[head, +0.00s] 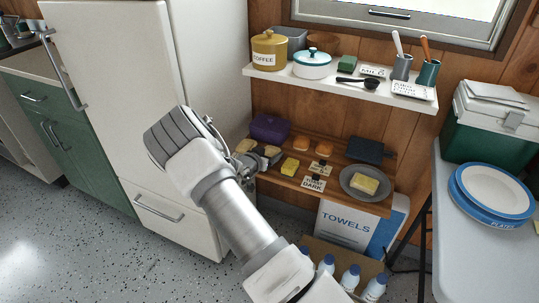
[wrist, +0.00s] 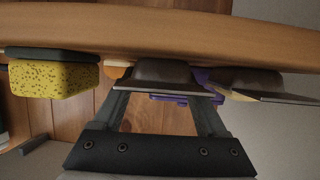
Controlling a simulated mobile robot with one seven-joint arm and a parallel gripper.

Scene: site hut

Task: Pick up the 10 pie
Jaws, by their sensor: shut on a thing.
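No pie and no label reading 10 can be made out. My gripper (head: 264,159) reaches to the left end of the brown wooden shelf (head: 335,196). Two tan blocks (head: 245,146) show at its fingertips. In the wrist view, my gripper (wrist: 212,85) has its dark fingers apart at the shelf, with a sliver of pale yellow at the right one. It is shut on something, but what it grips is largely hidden. A yellow sponge-like block (head: 290,166) stands just right of it; a speckled yellow block (wrist: 54,80) is at left in the wrist view.
A purple container (head: 270,128) sits behind the tan blocks. Orange blocks (head: 301,143) and small cards, one reading DARK (head: 313,184), share the shelf. A grey plate (head: 364,190) holds another yellow block. A white shelf (head: 330,84) hangs above; the fridge (head: 110,70) stands close at left.

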